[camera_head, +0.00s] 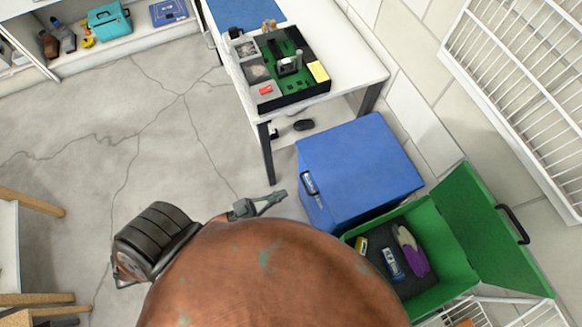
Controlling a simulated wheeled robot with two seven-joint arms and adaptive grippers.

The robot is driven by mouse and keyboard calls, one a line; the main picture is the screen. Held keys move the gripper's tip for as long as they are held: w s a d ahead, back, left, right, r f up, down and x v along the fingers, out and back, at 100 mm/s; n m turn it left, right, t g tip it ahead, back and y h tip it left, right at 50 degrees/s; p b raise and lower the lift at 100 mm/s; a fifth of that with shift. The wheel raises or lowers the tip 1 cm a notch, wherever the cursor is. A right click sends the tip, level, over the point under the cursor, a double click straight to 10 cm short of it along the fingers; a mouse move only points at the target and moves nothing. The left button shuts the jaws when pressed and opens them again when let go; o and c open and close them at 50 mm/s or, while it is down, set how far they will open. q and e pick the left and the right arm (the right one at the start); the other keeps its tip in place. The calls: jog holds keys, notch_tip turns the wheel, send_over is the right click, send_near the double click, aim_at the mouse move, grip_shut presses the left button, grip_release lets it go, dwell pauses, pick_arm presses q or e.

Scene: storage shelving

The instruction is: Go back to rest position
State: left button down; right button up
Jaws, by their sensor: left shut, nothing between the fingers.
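My left gripper (277,197) shows in the middle of the head view, small and grey, with its fingers closed and pointing right. It holds nothing. In the picture it appears just left of a blue box (360,165); how far apart they are in depth I cannot tell. My right gripper is not in view. The lower middle of the view is blocked by a large rounded rusty-brown surface close to the camera.
An open green crate (460,270) with several items stands at the lower right. A white table (345,60) bears a dark compartment tray (300,98). A white shelf (130,48) is at the upper left, wall racks (530,80) at the right.

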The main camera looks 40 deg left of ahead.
pick_arm(q)
jog(key=shift+f+v, duration=0.2)
jog(key=shift+v, duration=1.05)
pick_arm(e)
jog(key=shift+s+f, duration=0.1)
pick_arm(q)
jog(key=a+f+n+g+y+p, duration=0.1)
jog(key=a+f+g+y+p, duration=0.3)
jog(key=f, duration=0.8)
jog(key=s+a+f+n+g+y+p, duration=0.1)
jog(key=s+a+f+g+y, duration=0.2)
jog(key=f, duration=0.5)
jog(key=s+a+f+n+g+y+p, duration=0.1)
jog(key=s+a+f+g+y, duration=0.15)
jog(key=s+f, duration=0.35)
jog(key=s+f+n+g+y+p, duration=0.1)
jog(key=s+f+g, duration=0.3)
jog(key=s, duration=0.8)
jog(key=s+f+n+g+y+p, duration=0.1)
jog(key=s+f+g, duration=0.3)
jog(key=s, duration=0.8)
notch_tip(320, 180, down, 2)
jog(key=shift+f+p, duration=0.1)
jog(key=shift+p, duration=0.4)
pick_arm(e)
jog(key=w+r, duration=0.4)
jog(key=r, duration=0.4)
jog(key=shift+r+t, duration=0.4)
